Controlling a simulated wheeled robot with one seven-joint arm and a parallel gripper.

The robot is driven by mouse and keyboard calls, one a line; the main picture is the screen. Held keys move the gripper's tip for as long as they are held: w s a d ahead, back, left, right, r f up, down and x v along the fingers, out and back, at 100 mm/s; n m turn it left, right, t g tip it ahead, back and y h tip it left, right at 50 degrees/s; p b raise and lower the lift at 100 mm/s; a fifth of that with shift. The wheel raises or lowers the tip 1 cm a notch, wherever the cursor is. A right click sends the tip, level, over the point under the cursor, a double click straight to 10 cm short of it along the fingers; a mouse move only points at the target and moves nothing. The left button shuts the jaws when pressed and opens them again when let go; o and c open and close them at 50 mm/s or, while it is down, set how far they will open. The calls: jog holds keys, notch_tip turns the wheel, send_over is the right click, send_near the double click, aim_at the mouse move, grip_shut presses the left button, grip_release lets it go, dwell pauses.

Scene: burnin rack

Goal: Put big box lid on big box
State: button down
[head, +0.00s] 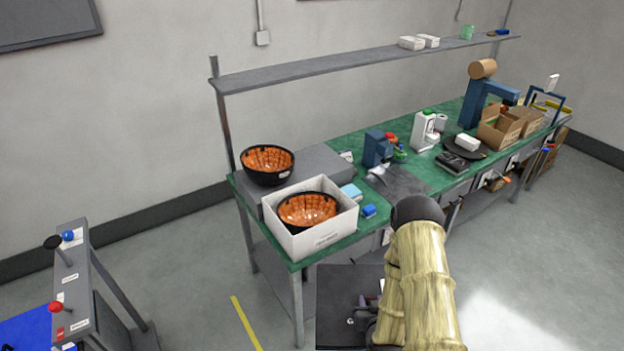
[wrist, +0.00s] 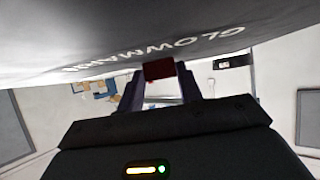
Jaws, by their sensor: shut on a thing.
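The dark lid (head: 335,285) is a flat square panel, low in front of the green table and partly hidden behind my arm. In the wrist view the lid (wrist: 110,35) fills the top, with pale upside-down lettering. My gripper (wrist: 159,75) is shut on a dark red piece at the lid's edge, between its two dark fingers. In the head view the gripper (head: 365,312) is partly covered by my arm. An open white box (head: 325,240), which seems to be the big box, stands on the table's near left corner with a black bowl (head: 308,209), orange inside, in it.
A second such bowl (head: 267,164) stands on a grey block behind the white box. Small blue items (head: 369,211) lie right of the box. Open cardboard boxes (head: 498,130) stand at the table's far end. A lever stand (head: 75,270) is at lower left.

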aim_at(344, 288)
jog(key=w+a+n+y, duration=0.1)
jog(key=w+a, duration=0.1)
jog(key=w+a+r+n+y, duration=0.1)
jog(key=w+a, duration=0.1)
jog(key=a, duration=0.1)
jog(key=w+a+r, duration=0.1)
jog(key=w+a, duration=0.1)
jog(key=shift+w+a+r+n+y, duration=0.1)
jog(key=shift+w+a+n+y, duration=0.05)
jog(key=shift+n+y, duration=0.25)
jog(key=w+a+r+n+g+y, duration=0.2)
jog(key=w+a+r+n+y, duration=0.1)
jog(key=a, duration=0.7)
jog(key=w+r+n, duration=0.1)
jog(key=w+r, duration=0.1)
jog(key=w, duration=0.1)
jog(key=shift+w+a+r+y, duration=0.3)
jog(key=shift+w+y, duration=0.05)
jog(key=shift+y, duration=0.05)
